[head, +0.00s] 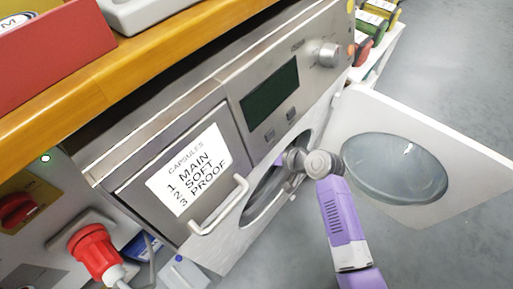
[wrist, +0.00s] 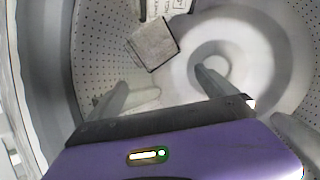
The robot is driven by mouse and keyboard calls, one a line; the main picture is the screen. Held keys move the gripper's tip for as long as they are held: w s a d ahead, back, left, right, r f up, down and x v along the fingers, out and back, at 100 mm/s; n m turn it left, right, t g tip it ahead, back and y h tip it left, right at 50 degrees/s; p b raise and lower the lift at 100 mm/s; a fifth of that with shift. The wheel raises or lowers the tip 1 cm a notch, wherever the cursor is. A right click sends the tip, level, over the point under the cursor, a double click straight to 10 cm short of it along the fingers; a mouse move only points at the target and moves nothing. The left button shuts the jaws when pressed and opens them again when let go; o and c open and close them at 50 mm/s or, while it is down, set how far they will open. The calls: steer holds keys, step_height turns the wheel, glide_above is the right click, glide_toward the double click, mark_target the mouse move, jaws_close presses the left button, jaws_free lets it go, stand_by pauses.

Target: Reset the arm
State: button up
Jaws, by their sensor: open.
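My purple arm (head: 341,217) reaches through the round door opening of a washing machine (head: 295,100) in the head view. The gripper itself is hidden inside the drum there. In the wrist view my gripper (wrist: 160,88) is inside the perforated drum (wrist: 95,65), its two fingers spread apart with nothing between them. A small grey-brown block (wrist: 153,45) lies in the drum beyond the fingers, apart from them. A white item with black print (wrist: 166,8) is partly cut off at the top edge.
The machine's door (head: 420,150) stands open to the right, close to my arm. A capsule drawer (head: 185,165) with a handle is shut on the left. A wooden counter (head: 120,60) runs above. A red plug (head: 95,252) is at lower left. Grey floor is clear at right.

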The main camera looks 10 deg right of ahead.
stand_by(0.4)
steer(key=s+d+f+m+t+h, duration=0.1)
steer(key=s+f+h, duration=0.1)
steer(key=s, duration=0.6)
steer(key=s+d+f+t+h, duration=0.1)
steer(key=s+d+f+h, duration=0.1)
steer(key=s, duration=0.6)
steer(key=s+d+r+t+h, duration=0.1)
steer(key=s+d+r, duration=0.1)
steer(key=s+r, duration=0.5)
steer(key=s+d+r+t+h, duration=0.1)
steer(key=s+d+r+h, duration=0.15)
steer(key=s, duration=0.75)
steer(key=s+r+n+t, duration=0.25)
steer(key=s+r, duration=0.55)
steer(key=r, duration=0.5)
step_height(320, 180, up, 31)
steer(key=p, duration=3.1)
steer(key=shift+w+g+y, duration=0.25)
steer(key=shift+g+y, duration=0.1)
steer(key=shift+y, duration=0.1)
